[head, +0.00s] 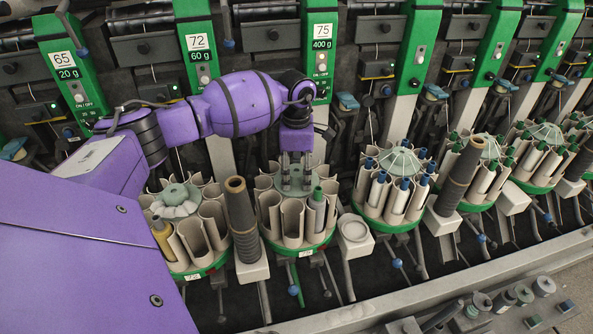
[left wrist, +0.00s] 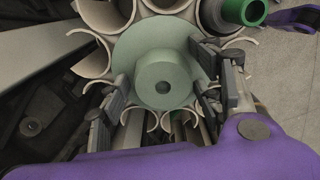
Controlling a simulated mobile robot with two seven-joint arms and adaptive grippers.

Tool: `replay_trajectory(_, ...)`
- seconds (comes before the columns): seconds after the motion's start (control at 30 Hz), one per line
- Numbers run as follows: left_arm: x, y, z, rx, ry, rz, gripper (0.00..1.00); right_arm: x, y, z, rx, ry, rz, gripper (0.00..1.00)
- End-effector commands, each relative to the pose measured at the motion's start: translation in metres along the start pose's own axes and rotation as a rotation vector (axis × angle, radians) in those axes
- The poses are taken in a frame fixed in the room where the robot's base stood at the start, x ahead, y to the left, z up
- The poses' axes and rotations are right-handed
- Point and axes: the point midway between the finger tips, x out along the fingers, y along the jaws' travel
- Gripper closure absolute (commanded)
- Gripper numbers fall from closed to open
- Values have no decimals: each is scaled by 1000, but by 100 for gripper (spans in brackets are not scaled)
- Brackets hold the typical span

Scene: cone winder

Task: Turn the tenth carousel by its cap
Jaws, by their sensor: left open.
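The carousel under my left gripper has a ring of beige cups (head: 292,222) on a green base, with a pale green round cap (head: 295,181) on top. One cup holds a green-tipped bobbin (head: 317,205); most others look empty. My left gripper (head: 296,185) comes down over the cap from above. In the left wrist view the cap (left wrist: 162,65) with its centre hole sits between the two open fingers (left wrist: 163,95), one on each side. I cannot tell whether the fingers touch it. My right gripper is not in view. No number reading ten shows on this carousel.
A carousel with a yellow bobbin (head: 163,236) stands to the left, and one with several blue-tipped bobbins (head: 398,190) to the right. A dark cone (head: 242,220) rises close on the left. Green winder panels (head: 320,45) stand behind. A pale rail (head: 430,290) runs along the front.

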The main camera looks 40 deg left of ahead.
Motion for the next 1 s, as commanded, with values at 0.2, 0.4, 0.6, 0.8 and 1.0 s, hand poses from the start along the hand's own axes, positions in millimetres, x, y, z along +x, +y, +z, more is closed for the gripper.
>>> replay_trajectory(0.2, 0, 0, 0, 0, 0, 0, 62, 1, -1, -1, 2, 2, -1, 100)
replay_trajectory(0.4, 0, 0, 0, -1, 0, 1, 89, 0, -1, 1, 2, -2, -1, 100)
replay_trajectory(0.6, -1, 1, 0, -2, -1, 2, 100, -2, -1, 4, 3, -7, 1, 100)
replay_trajectory(0.8, -1, 1, 0, -31, -1, 3, 100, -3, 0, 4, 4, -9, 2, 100)
replay_trajectory(1.0, -2, 2, 0, -127, -2, 4, 100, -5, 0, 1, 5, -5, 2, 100)
